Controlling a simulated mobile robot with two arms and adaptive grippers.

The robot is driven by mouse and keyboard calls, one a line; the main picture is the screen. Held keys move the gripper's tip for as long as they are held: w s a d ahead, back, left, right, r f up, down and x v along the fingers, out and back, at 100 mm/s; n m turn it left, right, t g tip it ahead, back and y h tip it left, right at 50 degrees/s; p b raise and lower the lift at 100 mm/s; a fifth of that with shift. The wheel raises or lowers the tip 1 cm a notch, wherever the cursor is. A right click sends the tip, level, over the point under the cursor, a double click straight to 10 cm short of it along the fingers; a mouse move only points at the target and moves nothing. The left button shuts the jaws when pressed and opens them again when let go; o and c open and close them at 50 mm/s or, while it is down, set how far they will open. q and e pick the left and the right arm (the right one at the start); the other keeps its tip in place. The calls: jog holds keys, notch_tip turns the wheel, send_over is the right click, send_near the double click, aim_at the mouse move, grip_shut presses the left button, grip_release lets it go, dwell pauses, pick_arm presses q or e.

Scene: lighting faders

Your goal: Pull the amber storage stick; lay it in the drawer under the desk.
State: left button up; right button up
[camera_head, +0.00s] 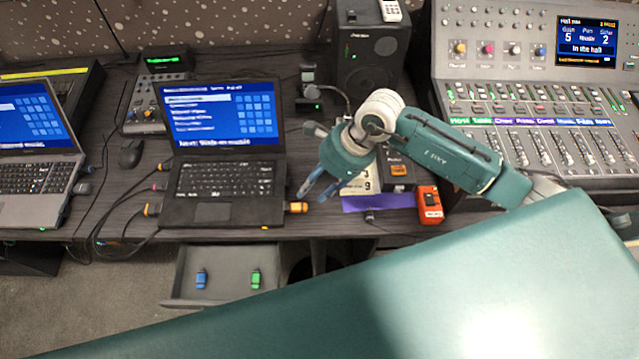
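The amber storage stick (298,207) sticks out of the right side of the middle laptop (224,208), near its front corner. The drawer (228,287) under the desk is pulled out, with a blue stick (201,279) and a green stick (255,279) lying apart inside. My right gripper (312,195) reaches in from the right, its blue fingers pointing down and left beside the amber stick. The fingers are spread with a gap between them and hold nothing. Whether a fingertip touches the stick I cannot tell. My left gripper is not in view.
A purple item (366,203), a red-orange device (430,205) and a black speaker (369,62) stand right of the laptop. Cables (100,212) and a mouse (131,153) lie left of it. A mixing console (540,110) fills the right. Free room remains inside the drawer.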

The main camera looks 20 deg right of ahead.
aim_at(303, 206)
jog(key=b+x, duration=0.2)
jog(key=d+b+x, duration=0.1)
jog(key=x, duration=0.2)
jog(key=b+x, duration=0.2)
jog(key=shift+d+f+b, duration=0.1)
jog(key=shift+f+b, duration=0.2)
jog(key=shift+f, duration=0.3)
jog(key=shift+w+a+f+b, duration=0.2)
jog(key=shift+a+f+b, duration=0.15)
jog(key=shift+f+b, duration=0.25)
jog(key=shift+r, duration=0.1)
jog(key=shift+c, duration=0.5)
grip_shut()
jog(key=shift+s, duration=0.1)
